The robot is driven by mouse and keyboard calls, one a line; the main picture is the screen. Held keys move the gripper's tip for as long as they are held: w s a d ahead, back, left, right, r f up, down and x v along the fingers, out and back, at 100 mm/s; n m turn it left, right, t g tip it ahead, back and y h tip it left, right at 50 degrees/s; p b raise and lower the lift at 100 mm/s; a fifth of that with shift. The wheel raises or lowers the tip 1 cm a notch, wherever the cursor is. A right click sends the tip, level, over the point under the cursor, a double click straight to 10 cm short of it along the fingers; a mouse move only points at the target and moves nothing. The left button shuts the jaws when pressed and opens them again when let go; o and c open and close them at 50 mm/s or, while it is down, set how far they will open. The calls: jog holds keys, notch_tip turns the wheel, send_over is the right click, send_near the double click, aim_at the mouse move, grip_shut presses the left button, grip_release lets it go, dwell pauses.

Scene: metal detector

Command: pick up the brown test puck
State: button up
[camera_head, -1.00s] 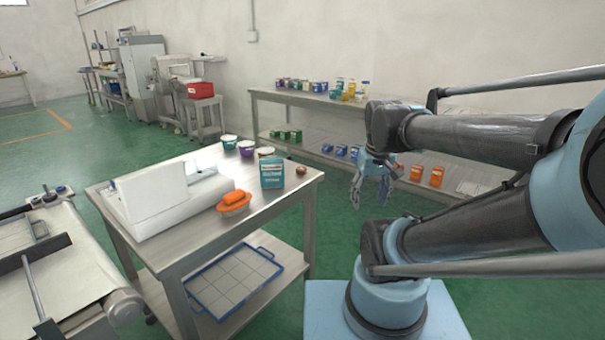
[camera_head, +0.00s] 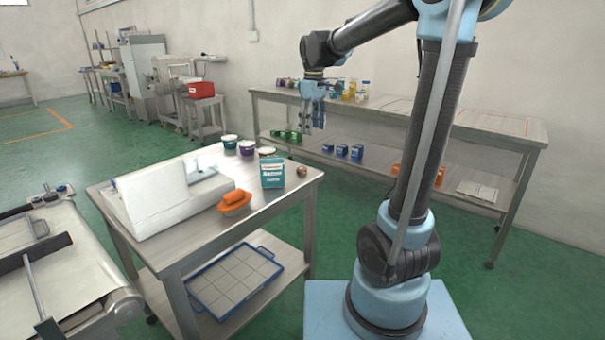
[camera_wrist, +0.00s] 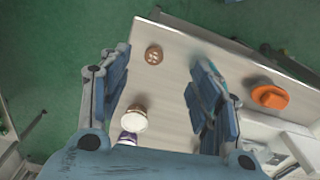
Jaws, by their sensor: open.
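The brown test puck (camera_head: 301,170) is a small round brown piece near the right corner of the steel table, right of a teal box. In the wrist view the puck (camera_wrist: 154,55) shows dots on top and lies on the bare tabletop, between the lines of my fingers. My gripper (camera_head: 314,130) points down in the air, above and beyond the puck in the picture, clear of it. In the wrist view my gripper (camera_wrist: 163,62) is open, with nothing between its fingers.
On the steel table (camera_head: 282,205) stand the teal box (camera_head: 272,174), lidded tubs (camera_head: 247,147), an orange item in a dish (camera_head: 235,201) and a white machine (camera_head: 155,198). A blue-rimmed tray (camera_head: 207,310) lies on its lower shelf. A stocked shelf table (camera_head: 490,130) stands behind.

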jog(key=w+a+n, duration=0.1)
jog(key=w+a, duration=0.2)
jog(key=a, duration=0.1)
send_over(301, 168)
notch_tip(301, 168, down, 12)
jog(key=shift+w+r, duration=0.15)
jog(key=shift+r, duration=0.05)
jog(key=shift+s+f, duration=0.2)
jog(key=shift+f, duration=2.65)
jog(key=shift+c, duration=0.4)
jog(key=c, duration=0.9)
